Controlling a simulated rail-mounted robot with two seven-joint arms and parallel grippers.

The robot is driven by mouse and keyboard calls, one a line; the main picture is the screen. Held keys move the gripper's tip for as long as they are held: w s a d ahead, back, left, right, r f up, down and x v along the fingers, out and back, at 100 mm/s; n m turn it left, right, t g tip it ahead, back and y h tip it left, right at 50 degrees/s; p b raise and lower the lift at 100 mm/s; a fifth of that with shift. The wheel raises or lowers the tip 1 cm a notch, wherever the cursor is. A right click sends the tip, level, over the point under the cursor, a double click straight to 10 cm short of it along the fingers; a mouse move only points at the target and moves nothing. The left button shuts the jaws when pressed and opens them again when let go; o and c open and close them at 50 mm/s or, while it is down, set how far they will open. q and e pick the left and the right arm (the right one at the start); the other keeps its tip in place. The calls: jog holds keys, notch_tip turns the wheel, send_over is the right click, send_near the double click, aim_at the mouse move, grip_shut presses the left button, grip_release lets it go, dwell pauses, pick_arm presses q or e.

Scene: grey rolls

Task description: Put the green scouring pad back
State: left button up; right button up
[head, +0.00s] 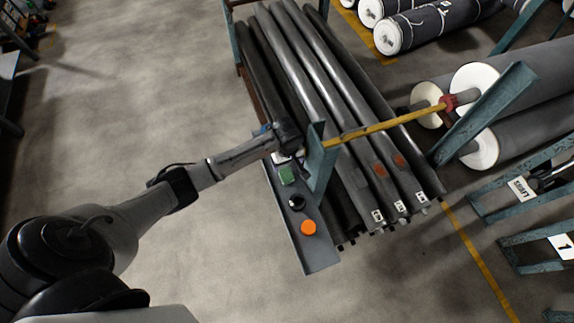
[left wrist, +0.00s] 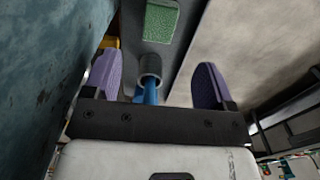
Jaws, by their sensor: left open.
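The green scouring pad (head: 286,175) lies on a narrow grey ledge (head: 318,258) beside the rack of rolls. It also shows at the top of the left wrist view (left wrist: 160,22), beyond the fingertips and apart from them. My left gripper (head: 288,138) is over the far part of the ledge, with its fingers mostly hidden in the head view. In the left wrist view its two purple fingers (left wrist: 157,68) are spread. A grey-capped blue object (left wrist: 150,72) shows between them in the picture; I cannot tell its depth. My right gripper is not in view.
An orange round object (head: 308,227) and a black one (head: 297,202) stand on the ledge nearer than the pad. A teal post (head: 320,160) and a yellow bar (head: 385,126) rise close beside my gripper. Long grey rolls (head: 345,90) lie right of it.

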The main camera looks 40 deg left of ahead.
pick_arm(q)
jog(key=s+d+m+t+h, duration=0.1)
jog(key=s+d+m, duration=0.35)
jog(key=s, duration=0.25)
jog(key=s+d+m+t, duration=0.1)
jog(key=s+d+m, duration=0.35)
jog(key=s, duration=0.25)
jog(key=s+a+r+m+t, duration=0.1)
jog(key=s+r+m, duration=0.4)
jog(key=s, duration=0.8)
jog(key=shift+r+t+y, duration=0.3)
jog(key=shift+r+y, duration=0.1)
jog(key=shift+r, duration=0.35)
